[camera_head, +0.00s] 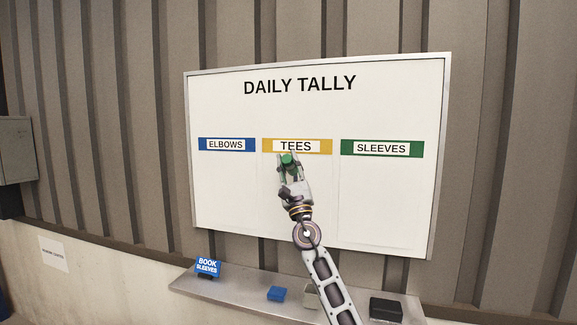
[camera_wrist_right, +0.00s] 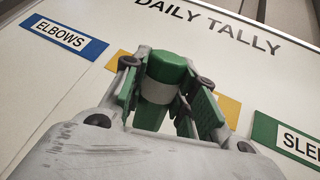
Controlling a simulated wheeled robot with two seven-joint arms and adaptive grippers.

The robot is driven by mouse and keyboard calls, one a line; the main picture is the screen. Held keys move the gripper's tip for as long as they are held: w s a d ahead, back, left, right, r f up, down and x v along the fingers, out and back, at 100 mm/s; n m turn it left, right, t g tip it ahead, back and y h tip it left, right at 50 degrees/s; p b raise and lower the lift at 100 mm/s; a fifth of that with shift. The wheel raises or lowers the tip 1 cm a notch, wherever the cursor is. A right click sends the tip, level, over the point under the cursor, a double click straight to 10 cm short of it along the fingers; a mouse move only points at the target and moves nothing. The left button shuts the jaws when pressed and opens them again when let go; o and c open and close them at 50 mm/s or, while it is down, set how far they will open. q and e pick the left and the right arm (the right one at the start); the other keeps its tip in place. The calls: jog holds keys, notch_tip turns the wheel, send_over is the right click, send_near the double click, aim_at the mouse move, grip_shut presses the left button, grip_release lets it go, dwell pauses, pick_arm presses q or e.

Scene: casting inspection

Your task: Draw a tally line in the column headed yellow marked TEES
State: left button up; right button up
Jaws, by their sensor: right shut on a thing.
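The white DAILY TALLY board (camera_head: 220,200) hangs on the wall in the head view. The yellow TEES header (camera_head: 325,147) is in the middle, between the blue ELBOWS header (camera_head: 226,144) and the green SLEEVES header (camera_head: 382,148). My right gripper (camera_head: 287,160) is in front of the top of the TEES column, just below its header, and hides part of it. It is shut on a green and white marker (camera_wrist_right: 163,78), which shows between the fingers in the wrist view. Whether the marker's tip touches the board is hidden. My left gripper is not in view.
A narrow ledge (camera_head: 240,288) runs below the board. On it stand a blue BOOK SLEEVES sign (camera_head: 208,268), a blue block (camera_head: 277,293), a pale block (camera_head: 311,296) partly behind my arm, and a black box (camera_head: 386,309). A grey cabinet (camera_head: 16,150) is at left.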

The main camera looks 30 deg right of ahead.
aim_at(288, 170)
jog(key=shift+f+b, duration=1.35)
jog(key=shift+f, duration=0.15)
notch_tip(288, 170, down, 3)
jog(key=b, duration=0.3)
jog(key=shift+d, duration=0.1)
jog(key=shift+r, duration=0.15)
